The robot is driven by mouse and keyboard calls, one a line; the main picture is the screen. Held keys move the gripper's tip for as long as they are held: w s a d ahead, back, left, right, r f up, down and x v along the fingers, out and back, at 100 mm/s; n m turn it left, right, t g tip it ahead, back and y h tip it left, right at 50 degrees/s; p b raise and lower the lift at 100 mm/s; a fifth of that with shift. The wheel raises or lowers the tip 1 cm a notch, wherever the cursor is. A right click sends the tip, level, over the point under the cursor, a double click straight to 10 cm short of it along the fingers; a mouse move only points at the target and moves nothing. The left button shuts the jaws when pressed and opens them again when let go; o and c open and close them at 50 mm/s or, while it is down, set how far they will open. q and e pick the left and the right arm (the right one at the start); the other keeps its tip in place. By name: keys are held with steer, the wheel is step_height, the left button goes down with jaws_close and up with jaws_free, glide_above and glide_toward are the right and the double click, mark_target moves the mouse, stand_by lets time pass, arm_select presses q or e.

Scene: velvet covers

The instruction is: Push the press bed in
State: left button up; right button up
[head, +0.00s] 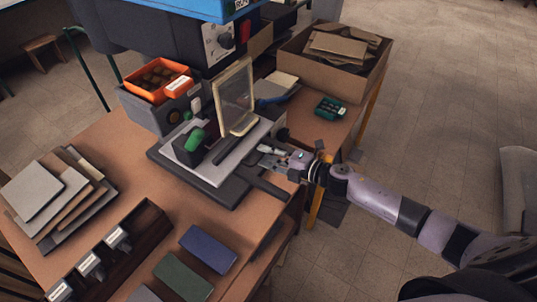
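The press bed (216,168) is a light grey plate on a dark base, on the wooden table in front of a blue and black machine (170,22). A beige-edged frame (234,98) stands upright at its back right, and a green-topped part (194,141) sits on its left side. My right gripper (266,157) is at the bed's right edge, by a dark bar (263,184). Whether it touches the bed, or is open or shut, is too small to tell. My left gripper is not in view.
An orange bin (158,83) and a cardboard box (325,75) stand at the back. Grey boards (36,190) lie at left. A dark rack (146,226), a blue cover (208,248) and a green cover (183,278) lie in front. The floor at right is mostly clear.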

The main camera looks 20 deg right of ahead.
jaws_close()
stand_by(0.8)
